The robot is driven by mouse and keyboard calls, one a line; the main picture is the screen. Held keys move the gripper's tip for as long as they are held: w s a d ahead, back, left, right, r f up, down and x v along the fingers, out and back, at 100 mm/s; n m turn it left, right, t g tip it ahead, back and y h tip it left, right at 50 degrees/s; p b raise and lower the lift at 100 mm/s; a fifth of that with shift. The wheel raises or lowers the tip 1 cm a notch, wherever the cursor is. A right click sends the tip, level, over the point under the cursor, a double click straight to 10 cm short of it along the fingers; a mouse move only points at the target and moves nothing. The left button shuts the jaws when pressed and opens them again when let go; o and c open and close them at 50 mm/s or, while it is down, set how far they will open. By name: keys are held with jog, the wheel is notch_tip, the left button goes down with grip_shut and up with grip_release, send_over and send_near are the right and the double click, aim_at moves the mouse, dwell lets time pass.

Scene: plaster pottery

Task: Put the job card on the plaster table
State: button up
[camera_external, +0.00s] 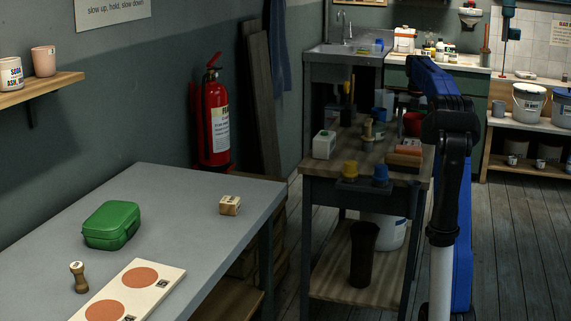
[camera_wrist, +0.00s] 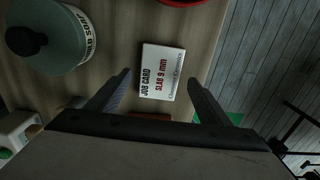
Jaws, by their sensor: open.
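The job card (camera_wrist: 161,72) is a small white piece printed "JOB CARD SLAB 9 mm". It lies on a wooden surface (camera_wrist: 115,53) in the wrist view. My gripper (camera_wrist: 157,78) is open, with one finger on each side of the card's near part and a gap on both sides. How far the fingertips are above the surface is hard to tell. In the external view my arm stands at the right, and I cannot make out the gripper or the card there. A grey-topped table (camera_external: 185,195), perhaps the plaster table, stands at the left.
The grey table holds a green box (camera_external: 111,225), a wooden stamp (camera_external: 78,277), a small wooden block (camera_external: 230,205) and a board with orange discs (camera_external: 163,287). In the wrist view a jar (camera_wrist: 72,55) stands left of the card and a red rim (camera_wrist: 185,2) lies above it.

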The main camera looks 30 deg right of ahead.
aim_at(412, 143)
notch_tip(412, 143, up, 10)
dwell(0.4)
jog(key=shift+a+f, duration=0.1)
jog(key=s+a+f+m+t, duration=0.1)
jog(key=s+a+m, duration=0.7)
jog(key=a, duration=0.5)
jog(key=s+a+f+m+t, duration=0.1)
jog(key=s+a+m, duration=0.4)
jog(key=s+a, duration=0.65)
jog(key=s+a+f+m+t, duration=0.1)
jog(key=s+a+f+m, duration=0.5)
jog(key=s+f, duration=0.5)
jog(key=s+a+f+m+t, duration=0.1)
jog(key=s+a+f+m, duration=0.6)
jog(key=s+f, duration=0.4)
jog(key=shift+s+m+t, duration=0.4)
jog(key=shift+s+m, duration=0.1)
jog(key=shift+s, duration=0.6)
